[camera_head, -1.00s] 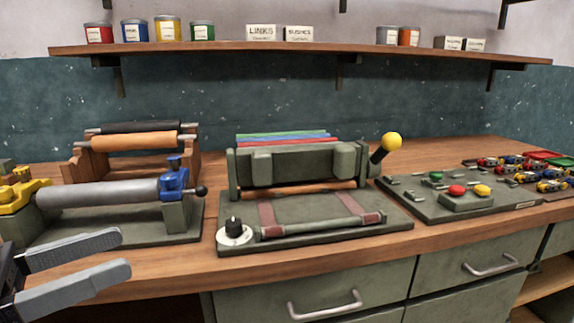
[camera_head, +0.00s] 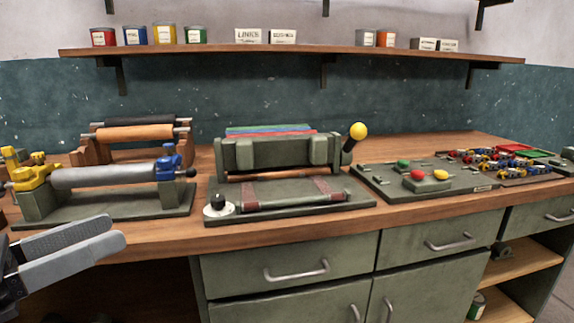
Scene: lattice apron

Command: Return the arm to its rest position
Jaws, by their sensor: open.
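My gripper (camera_head: 118,238) shows at the lower left, with two grey fingers pointing right. A gap shows between the fingers, and they hold nothing that I can see. It is in front of the workbench (camera_head: 300,218), near its front edge, below the roller stand. The rest of my arm is mostly outside the picture.
A roller stand (camera_head: 110,178) with yellow and blue clamps is nearest my gripper. A green press (camera_head: 265,153) with a yellow-knobbed lever (camera_head: 357,131) stands mid-bench. A button panel (camera_head: 415,183) is to the right. Drawers (camera_head: 290,265) are below; a wall shelf (camera_head: 300,51) is above.

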